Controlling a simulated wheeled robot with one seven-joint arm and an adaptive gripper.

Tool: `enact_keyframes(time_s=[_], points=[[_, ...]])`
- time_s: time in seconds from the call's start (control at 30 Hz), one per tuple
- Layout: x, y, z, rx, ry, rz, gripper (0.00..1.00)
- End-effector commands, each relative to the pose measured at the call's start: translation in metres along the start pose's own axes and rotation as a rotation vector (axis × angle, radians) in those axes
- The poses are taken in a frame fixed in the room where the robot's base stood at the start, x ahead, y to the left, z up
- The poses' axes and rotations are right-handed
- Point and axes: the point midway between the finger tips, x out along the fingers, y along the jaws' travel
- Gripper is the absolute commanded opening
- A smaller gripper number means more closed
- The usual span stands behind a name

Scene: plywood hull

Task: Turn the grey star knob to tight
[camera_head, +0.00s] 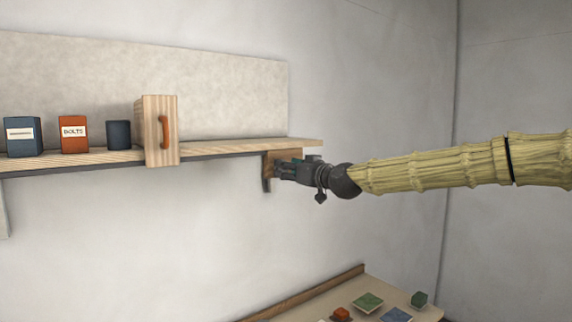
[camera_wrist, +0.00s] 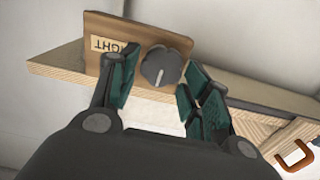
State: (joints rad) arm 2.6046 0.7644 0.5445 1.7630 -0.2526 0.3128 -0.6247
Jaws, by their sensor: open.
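The grey star knob (camera_wrist: 162,64) sits on a brown plate (camera_wrist: 112,25) in the wrist view. A pale line on the knob points toward the bottom of the picture. A label (camera_wrist: 104,46) left of the knob is upside down and reads "…GHT", partly covered by a finger. My gripper (camera_wrist: 160,72) is open, with one finger left of the knob and the other to its right. Gaps show between the knob and both fingers. In the head view my gripper (camera_head: 283,170) is at the brown plate (camera_head: 267,164) below the shelf's right end, and the knob is hidden.
A wooden shelf (camera_head: 225,149) runs left of and above my gripper. It carries a blue box (camera_head: 23,148), an orange bolts box (camera_head: 73,147), a dark cup (camera_head: 119,142) and a wooden box with an orange handle (camera_head: 152,153). A table (camera_head: 320,306) with small items stands below.

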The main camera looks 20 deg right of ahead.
Motion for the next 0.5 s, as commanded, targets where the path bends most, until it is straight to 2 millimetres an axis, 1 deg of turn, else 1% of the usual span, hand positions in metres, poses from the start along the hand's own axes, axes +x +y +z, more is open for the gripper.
enact_keyframes(time_s=[0.03, 0.2, 0.5], points=[[0.005, 0.0, -0.001, 0.001, -0.001, 0.0, 0.48], [0.015, 0.0, -0.001, 0.001, -0.001, 0.0, 0.48], [0.021, 0.0, 0.0, 0.001, 0.0, 0.0, 0.48]])
